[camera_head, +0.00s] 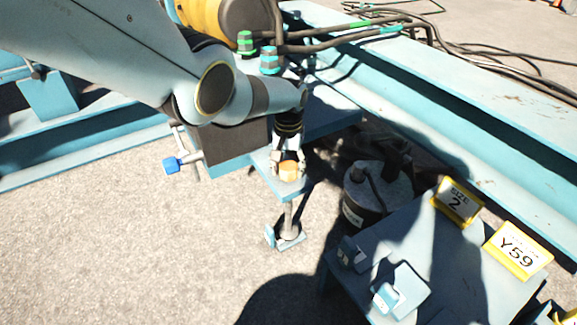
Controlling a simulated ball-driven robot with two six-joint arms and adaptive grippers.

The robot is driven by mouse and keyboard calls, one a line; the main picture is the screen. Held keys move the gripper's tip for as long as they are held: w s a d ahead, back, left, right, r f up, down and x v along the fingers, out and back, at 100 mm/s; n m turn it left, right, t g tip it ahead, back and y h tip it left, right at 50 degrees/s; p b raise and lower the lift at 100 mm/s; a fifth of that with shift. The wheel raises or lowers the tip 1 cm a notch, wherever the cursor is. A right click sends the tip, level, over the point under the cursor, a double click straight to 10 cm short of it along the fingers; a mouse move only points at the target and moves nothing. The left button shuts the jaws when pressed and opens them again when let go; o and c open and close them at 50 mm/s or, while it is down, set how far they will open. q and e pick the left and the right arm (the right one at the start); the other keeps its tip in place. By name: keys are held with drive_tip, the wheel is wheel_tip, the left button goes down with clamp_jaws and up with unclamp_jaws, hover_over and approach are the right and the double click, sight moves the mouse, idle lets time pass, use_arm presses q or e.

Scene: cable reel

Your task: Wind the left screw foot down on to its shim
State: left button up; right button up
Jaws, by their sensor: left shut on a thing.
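The left screw foot has an orange-brown round head (289,171) on top of a light blue bracket plate (274,180). Its grey threaded rod (288,212) runs down from the plate to a round pad (288,231) near the ground. A small light blue shim (294,243) with a raised tab at its left lies on the ground under the pad. I cannot tell whether pad and shim touch. My left gripper (289,168) points down from above and is shut on the orange-brown head, its fingers on either side. My right gripper is not in view.
A blue-grey table (440,260) at lower right bears small blue parts (400,291) and yellow signs "SIZE 2" (457,202) and "Y59" (517,251). A dark grey canister (376,195) stands between table and foot. A blue beam (450,120) and cables lie behind. Ground at lower left is clear.

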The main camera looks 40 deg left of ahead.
sight(289, 165)
use_arm(q)
drive_tip(key=shift+m, duration=0.6)
drive_tip(key=o, duration=1.1)
wheel_tip(289, 165, up, 12)
drive_tip(key=shift+o, duration=0.3)
drive_tip(key=shift+w, duration=0.1)
